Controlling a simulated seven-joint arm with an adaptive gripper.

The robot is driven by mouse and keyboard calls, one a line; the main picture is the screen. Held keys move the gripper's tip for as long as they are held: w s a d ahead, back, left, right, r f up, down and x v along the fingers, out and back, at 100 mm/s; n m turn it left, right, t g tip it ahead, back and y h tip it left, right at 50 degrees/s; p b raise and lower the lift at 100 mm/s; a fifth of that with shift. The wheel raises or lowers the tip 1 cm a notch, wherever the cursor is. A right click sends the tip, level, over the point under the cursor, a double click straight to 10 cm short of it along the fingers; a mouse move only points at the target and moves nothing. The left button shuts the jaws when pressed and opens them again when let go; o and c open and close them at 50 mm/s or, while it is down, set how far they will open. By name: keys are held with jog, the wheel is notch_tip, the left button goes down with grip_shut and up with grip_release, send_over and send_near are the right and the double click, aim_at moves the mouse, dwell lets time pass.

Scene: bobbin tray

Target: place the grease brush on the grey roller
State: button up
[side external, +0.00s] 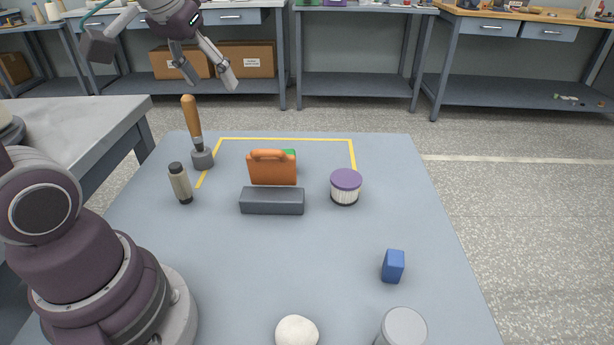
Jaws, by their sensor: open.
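The grease brush (194,121) has an orange-brown wooden handle and a dark lower part. It stands nearly upright at the far left of the blue-grey table, handle up. At its foot is a short grey round piece (203,159); I cannot tell whether this is the brush's own head or a separate part. A light grey cylinder (404,328), which may be the grey roller, stands at the near edge and is cut off by the frame. My gripper (208,82) is open and empty, above the brush handle, with a visible gap between them.
A tan bottle with a dark cap (180,184) stands beside the brush. A dark grey block (272,201), orange case (272,168), purple-topped tub (345,187), blue block (393,266) and white ball (297,332) are spread around. The table's middle front is clear.

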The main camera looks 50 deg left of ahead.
jog(key=s+d+f+m+h, duration=0.2)
jog(key=s+d+f+m, duration=0.2)
jog(key=d, duration=0.4)
jog(key=shift+s+d+m+t, duration=0.2)
jog(key=shift+s+m+t, duration=0.25)
jog(key=shift+s, duration=0.3)
